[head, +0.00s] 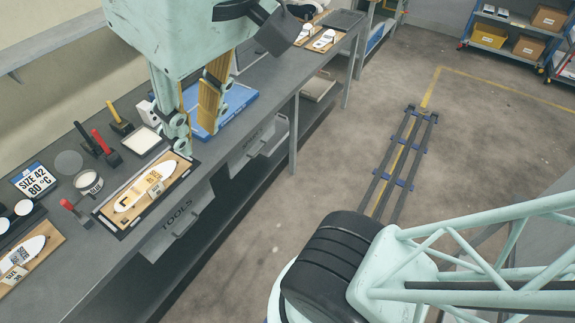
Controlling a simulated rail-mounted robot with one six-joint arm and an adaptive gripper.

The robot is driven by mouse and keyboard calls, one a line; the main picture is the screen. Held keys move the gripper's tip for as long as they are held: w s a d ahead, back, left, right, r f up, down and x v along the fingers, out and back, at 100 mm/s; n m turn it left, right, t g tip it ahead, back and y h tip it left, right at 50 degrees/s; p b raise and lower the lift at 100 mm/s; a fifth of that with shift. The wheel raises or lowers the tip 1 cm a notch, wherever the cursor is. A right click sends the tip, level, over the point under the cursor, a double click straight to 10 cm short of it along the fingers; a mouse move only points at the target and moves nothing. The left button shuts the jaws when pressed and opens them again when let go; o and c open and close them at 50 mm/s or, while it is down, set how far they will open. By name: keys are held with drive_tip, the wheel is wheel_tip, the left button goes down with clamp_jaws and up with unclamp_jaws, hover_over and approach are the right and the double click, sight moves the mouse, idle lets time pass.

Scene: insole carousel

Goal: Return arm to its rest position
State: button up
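My gripper (194,140) hangs large at the upper left, over the workbench (105,245). Its mint-green body is at the top, cut off by the picture edge, and its fingers with yellow parts point down. The fingers stand apart, with the blue tray showing between them, and I see nothing held. The fingertips appear near the far end of a wooden board (160,200) with a white insole shape on it. I cannot tell their height above the bench.
On the bench are a blue tray (239,100), red-handled tools (105,146), a white tray (141,140), a "SIZE 42 80 °C" card (34,180) and more insole boards (46,256). Floor rails (403,160) run through clear floor. Shelves (525,45) stand at the back right.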

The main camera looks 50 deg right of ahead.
drive_tip(key=shift+s+f, duration=0.4)
drive_tip(key=shift+f, duration=0.3)
wheel_tip(320, 180, down, 10)
drive_tip(key=b, duration=1)
drive_tip(key=shift+f, duration=0.25)
drive_tip(key=shift+s, duration=0.15)
idle(1.4)
